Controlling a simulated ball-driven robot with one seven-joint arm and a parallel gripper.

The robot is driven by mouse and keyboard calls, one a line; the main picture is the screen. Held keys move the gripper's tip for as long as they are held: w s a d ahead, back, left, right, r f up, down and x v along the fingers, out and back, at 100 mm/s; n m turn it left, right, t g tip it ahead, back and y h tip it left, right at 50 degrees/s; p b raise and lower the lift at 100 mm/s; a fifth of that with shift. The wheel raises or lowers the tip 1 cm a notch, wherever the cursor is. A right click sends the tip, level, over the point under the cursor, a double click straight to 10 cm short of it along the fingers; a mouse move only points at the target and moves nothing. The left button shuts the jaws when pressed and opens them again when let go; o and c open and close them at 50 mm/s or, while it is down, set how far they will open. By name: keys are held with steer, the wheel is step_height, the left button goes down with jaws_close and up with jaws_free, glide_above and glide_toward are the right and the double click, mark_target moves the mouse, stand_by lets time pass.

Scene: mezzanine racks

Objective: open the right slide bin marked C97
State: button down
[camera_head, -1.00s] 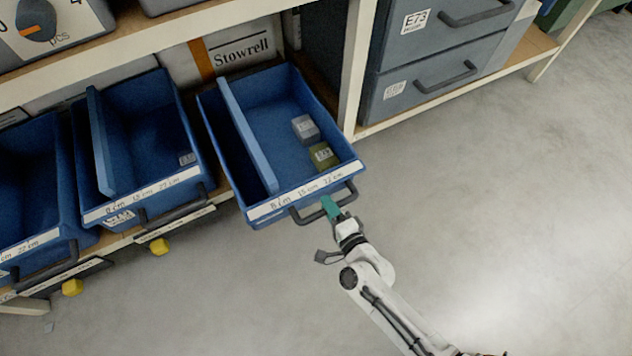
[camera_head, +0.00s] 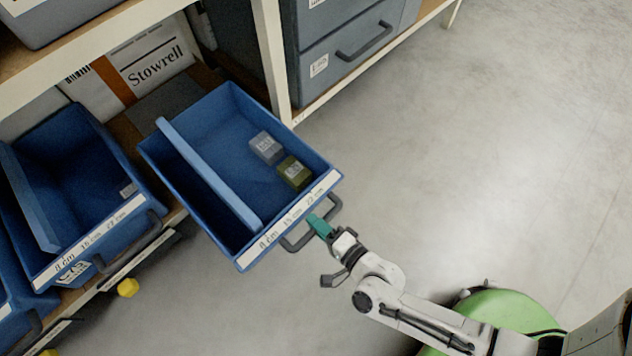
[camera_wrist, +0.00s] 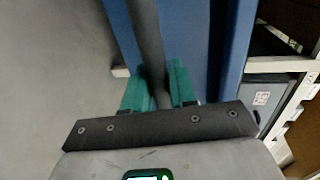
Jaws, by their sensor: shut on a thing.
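The right blue slide bin (camera_head: 215,115) is pulled well out from the shelf, its front hanging over the floor. It has a divider (camera_head: 208,172) and holds a grey box (camera_head: 265,147) and an olive box (camera_head: 294,172). No C97 mark is readable on it; its front strip shows a centimetre scale. Its dark handle (camera_head: 331,205) is on the front. My gripper (camera_head: 319,226) is at that handle. In the wrist view, the teal fingers (camera_wrist: 160,88) are on either side of the handle bar (camera_wrist: 147,40), shut on it.
Another blue bin (camera_head: 75,180) stands to the left on the shelf, with a yellow knob (camera_head: 128,288) below it. A Stowrell box (camera_head: 150,62) is behind. Grey drawers (camera_head: 345,50) stand beyond a pale post (camera_head: 272,65). The floor at right is clear.

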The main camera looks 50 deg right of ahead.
steer(key=c, duration=1)
jaws_free()
steer(key=shift+c, duration=0.2)
steer(key=p+v, duration=0.2)
steer(key=v, duration=0.8)
steer(key=shift+s, duration=0.4)
